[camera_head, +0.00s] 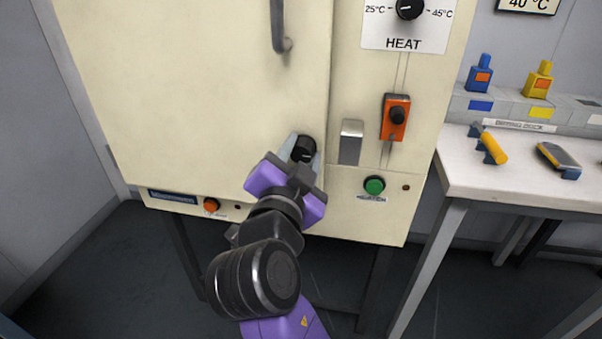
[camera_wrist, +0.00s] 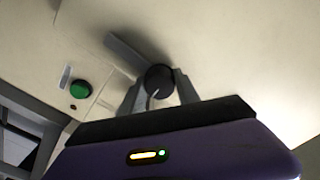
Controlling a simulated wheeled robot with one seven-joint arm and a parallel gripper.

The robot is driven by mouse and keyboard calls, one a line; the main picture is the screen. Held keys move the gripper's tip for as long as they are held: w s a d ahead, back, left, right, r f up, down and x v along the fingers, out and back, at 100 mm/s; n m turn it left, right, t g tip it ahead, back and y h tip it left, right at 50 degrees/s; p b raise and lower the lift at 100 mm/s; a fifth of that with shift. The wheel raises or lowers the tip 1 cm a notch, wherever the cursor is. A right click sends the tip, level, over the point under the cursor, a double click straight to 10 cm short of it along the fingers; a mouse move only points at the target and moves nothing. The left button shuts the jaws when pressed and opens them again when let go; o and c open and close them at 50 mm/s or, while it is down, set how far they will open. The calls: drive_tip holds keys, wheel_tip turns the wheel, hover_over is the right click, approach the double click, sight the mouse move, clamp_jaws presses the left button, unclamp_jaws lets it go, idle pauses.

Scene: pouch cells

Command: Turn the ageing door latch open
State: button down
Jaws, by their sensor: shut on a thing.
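The door latch is a round black knob (camera_head: 304,149) low on the right side of the cream cabinet door (camera_head: 200,90). My purple gripper (camera_head: 302,153) reaches it from below, with its grey fingers on both sides of the knob. In the wrist view the knob (camera_wrist: 159,83) sits between the two fingertips (camera_wrist: 160,92), and the gripper is shut on it. A pale line shows on the knob's face. A flat grey metal plate (camera_head: 351,142) is on the panel right of the knob. The door looks closed.
A dark door handle (camera_head: 279,30) hangs above. An orange switch (camera_head: 395,117), a green button (camera_head: 374,185) and a HEAT dial (camera_head: 409,8) are on the right panel. A white bench (camera_head: 510,185) with tools stands at the right.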

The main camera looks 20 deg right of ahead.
drive_tip(key=shift+f+m+b, duration=0.25)
drive_tip(key=shift+m+b, duration=0.25)
drive_tip(key=shift+b, duration=0.15)
drive_tip(key=shift+a, duration=0.1)
drive_tip(key=c, duration=0.9)
unclamp_jaws()
drive_tip(key=shift+r, duration=0.1)
drive_tip(key=v, duration=0.7)
drive_tip(key=shift+s+a+p, duration=0.25)
drive_tip(key=shift+s+p, duration=0.05)
drive_tip(key=shift+p, duration=0.15)
